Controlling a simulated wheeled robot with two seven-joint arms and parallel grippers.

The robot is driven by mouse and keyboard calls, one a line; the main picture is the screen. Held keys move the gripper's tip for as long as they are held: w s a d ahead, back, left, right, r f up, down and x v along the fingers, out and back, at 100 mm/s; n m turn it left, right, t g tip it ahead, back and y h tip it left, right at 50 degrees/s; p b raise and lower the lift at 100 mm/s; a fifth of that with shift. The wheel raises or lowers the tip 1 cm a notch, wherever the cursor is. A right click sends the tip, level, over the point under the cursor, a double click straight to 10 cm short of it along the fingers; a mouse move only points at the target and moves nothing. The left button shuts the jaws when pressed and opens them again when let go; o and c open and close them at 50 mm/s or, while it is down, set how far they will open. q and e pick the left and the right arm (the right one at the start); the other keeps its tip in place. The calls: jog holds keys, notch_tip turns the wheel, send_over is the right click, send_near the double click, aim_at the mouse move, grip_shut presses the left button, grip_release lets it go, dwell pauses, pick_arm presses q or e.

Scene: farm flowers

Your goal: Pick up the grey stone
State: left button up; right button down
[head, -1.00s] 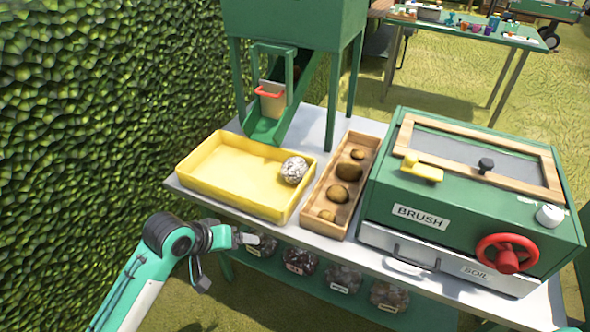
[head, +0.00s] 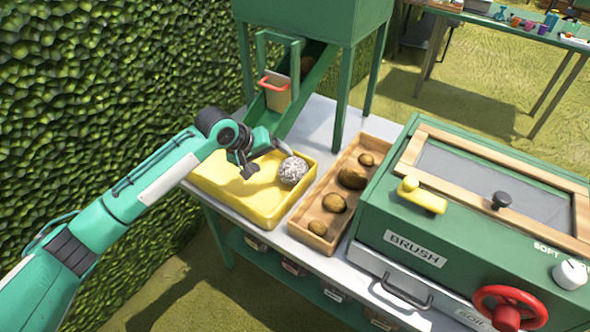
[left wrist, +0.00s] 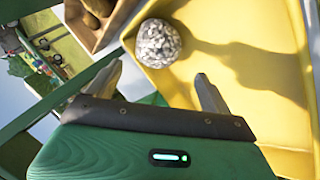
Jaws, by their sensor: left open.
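The grey stone (head: 293,171) is round and speckled grey and white. It lies in the yellow tray (head: 215,187), near the tray's right end. It also shows in the left wrist view (left wrist: 158,43), just beyond the fingertips. My left gripper (head: 262,155) is over the tray, beside and slightly above the stone. In the left wrist view its two fingers (left wrist: 160,80) are apart with nothing between them. My right gripper is not in view.
A wooden tray (head: 314,218) with several brown lumps stands right of the yellow tray. A green box labelled BRUSH (head: 375,225) stands farther right. A hedge (head: 90,90) borders the left.

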aim_at(285, 165)
pick_arm(q)
jog(key=x, duration=0.3)
jog(key=shift+d, duration=0.15)
jog(key=shift+w+d+f, duration=0.2)
jog(key=shift+f, duration=0.2)
jog(key=x, duration=0.4)
jog(key=shift+w+d+f, duration=0.1)
jog(key=shift+w+d, duration=0.05)
jog(key=shift+d, duration=0.05)
jog(key=shift+w+d+f, duration=0.1)
jog(key=shift+f, duration=0.1)
jog(key=c, duration=1.2)
jog(key=shift+r, duration=0.1)
jog(key=c, duration=0.3)
notch_tip(285, 165, up, 20)
jog(key=shift+c, duration=0.2)
